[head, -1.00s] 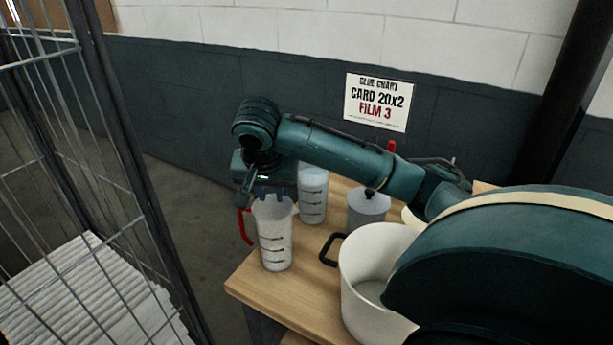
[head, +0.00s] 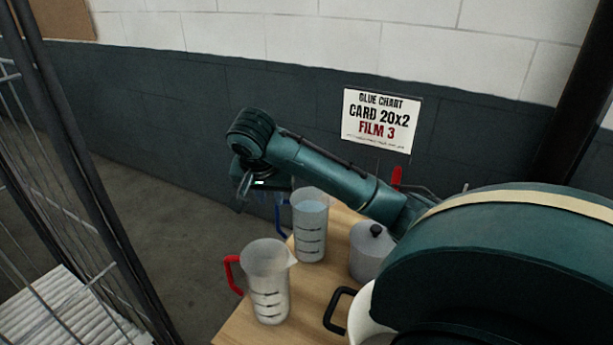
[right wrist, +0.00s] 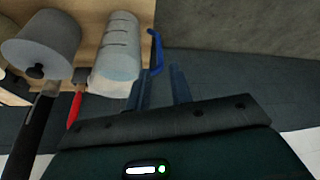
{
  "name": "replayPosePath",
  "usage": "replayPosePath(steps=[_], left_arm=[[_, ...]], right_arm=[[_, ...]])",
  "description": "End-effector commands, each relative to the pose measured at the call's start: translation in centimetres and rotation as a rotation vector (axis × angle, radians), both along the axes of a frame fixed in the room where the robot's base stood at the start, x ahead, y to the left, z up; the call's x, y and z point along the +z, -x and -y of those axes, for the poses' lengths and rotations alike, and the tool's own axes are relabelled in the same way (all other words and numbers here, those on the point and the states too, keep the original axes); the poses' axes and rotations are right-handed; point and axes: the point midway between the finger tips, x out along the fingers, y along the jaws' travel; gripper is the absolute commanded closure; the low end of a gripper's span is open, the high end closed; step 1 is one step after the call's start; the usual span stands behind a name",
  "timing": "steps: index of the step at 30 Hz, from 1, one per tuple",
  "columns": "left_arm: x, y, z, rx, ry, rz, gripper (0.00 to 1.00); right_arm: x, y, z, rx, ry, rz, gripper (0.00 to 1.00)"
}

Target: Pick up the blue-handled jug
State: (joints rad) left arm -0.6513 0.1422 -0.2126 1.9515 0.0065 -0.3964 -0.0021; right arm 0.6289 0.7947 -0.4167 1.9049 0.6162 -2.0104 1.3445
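The blue-handled jug (head: 311,232) is a clear, marked measuring jug standing upright on the wooden table, with its blue handle (head: 280,218) on the left. My right gripper (head: 268,195) is at the handle side, near rim height. In the right wrist view the gripper (right wrist: 160,78) is open, its two blue fingers apart. The handle (right wrist: 156,50) lies just ahead of the fingertips, closer to the left finger, beside the jug (right wrist: 118,55). I cannot tell whether they touch. My left gripper is not in view.
A red-handled jug (head: 266,282) stands in front on the table (head: 312,290). A lidded grey pot (head: 370,252) is to the right, with a white pot (head: 362,312) nearer. A wire cage (head: 75,170) stands left. Floor beside the table is clear.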

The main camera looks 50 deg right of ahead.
Motion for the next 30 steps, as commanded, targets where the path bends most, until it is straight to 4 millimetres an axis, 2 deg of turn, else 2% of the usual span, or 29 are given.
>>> replayPosePath(steps=[3,11,21,30], left_arm=[[-0.2,0.0,0.0,-0.001,-0.001,-0.001,0.64],[-0.2,0.0,0.0,0.001,0.0,0.001,0.64],[0.2,-0.1,0.0,0.0,-0.001,0.003,0.64],[0.1,-0.1,-0.1,-0.002,-0.003,0.002,0.64]], right_arm=[[-1.9,-0.2,0.6,-0.005,-0.002,-0.008,0.78],[-3.6,-0.7,1.3,-0.004,0.001,-0.004,0.78],[-7.7,-1.7,2.7,-0.004,0.002,-0.006,0.78],[-8.1,-1.8,2.8,-0.003,0.002,-0.004,0.79]])
